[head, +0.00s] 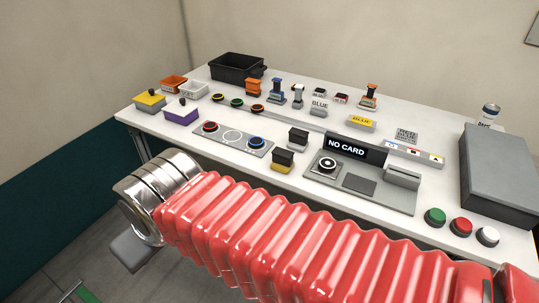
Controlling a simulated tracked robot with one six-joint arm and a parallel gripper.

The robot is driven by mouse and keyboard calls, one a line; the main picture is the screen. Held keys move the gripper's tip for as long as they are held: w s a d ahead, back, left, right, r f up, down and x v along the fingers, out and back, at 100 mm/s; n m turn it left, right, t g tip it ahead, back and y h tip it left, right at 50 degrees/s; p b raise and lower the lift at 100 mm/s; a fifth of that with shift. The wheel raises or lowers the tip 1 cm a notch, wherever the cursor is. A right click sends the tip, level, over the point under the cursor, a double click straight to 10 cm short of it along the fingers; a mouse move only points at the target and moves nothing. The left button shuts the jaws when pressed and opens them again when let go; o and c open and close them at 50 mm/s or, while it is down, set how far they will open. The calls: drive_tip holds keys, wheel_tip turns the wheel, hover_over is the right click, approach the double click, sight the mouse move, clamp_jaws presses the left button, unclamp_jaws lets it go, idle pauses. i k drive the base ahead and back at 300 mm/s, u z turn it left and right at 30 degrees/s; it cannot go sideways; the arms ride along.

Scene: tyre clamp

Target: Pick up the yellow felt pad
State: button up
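A small block with a black top and a yellow lower layer (283,167) sits on the white table, just in front of a similar black and grey block (298,138). It looks like the yellow felt pad, though the felt is too small to make out. My red ribbed arm with a silver ringed end crosses the foreground below the table's front edge. The fingers of my gripper do not show, so what they hold is hidden.
A panel with the NO CARD display (346,149) stands right of the blocks, a panel with ringed circles (231,137) left. A grey box (498,175) stands far right, a black bin (237,68) at the back. Yellow (150,102) and purple (181,114) boxes stand left.

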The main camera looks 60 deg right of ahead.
sight(283, 163)
drive_tip(key=z, duration=0.55)
drive_tip(key=i, duration=1)
drive_tip(key=z, duration=0.65)
